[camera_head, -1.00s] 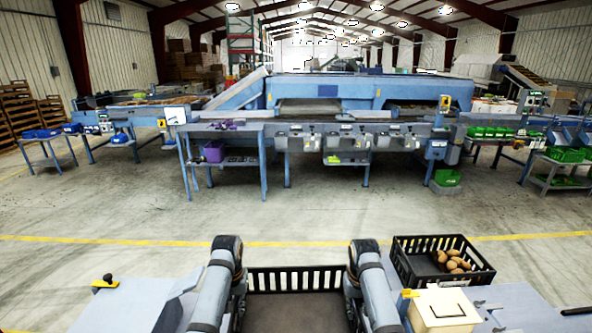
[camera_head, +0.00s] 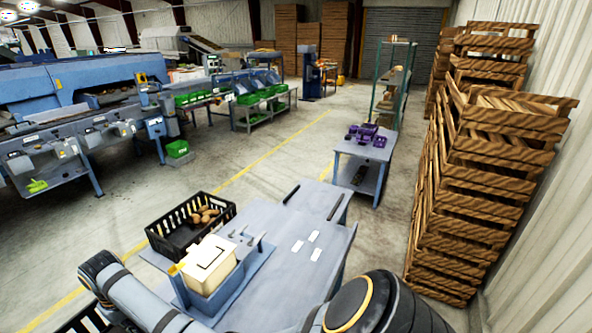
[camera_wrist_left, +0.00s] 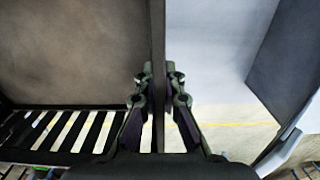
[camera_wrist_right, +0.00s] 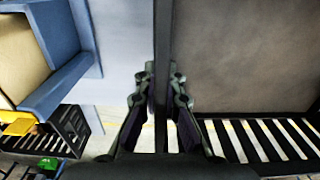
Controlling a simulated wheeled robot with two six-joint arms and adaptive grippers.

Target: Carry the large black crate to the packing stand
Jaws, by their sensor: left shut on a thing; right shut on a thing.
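The large black crate shows in the left wrist view (camera_wrist_left: 70,128) and the right wrist view (camera_wrist_right: 265,135) as a dark empty floor and a slatted wall. My left gripper (camera_wrist_left: 158,85) is shut on one side wall. My right gripper (camera_wrist_right: 160,85) is shut on the opposite wall. In the head view only a slatted bit of the crate (camera_head: 87,321) shows at the bottom left. Both gripper tips are out of the head view. I cannot tell which piece of furniture is the packing stand.
A black crate of potatoes (camera_head: 160,236) and a cream box (camera_head: 209,264) stand on a grey-blue table (camera_head: 285,262) close by. Beyond it are a small table with purple trays (camera_head: 357,152) and tall wooden crate stacks (camera_head: 485,170). Open floor lies beyond the yellow line.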

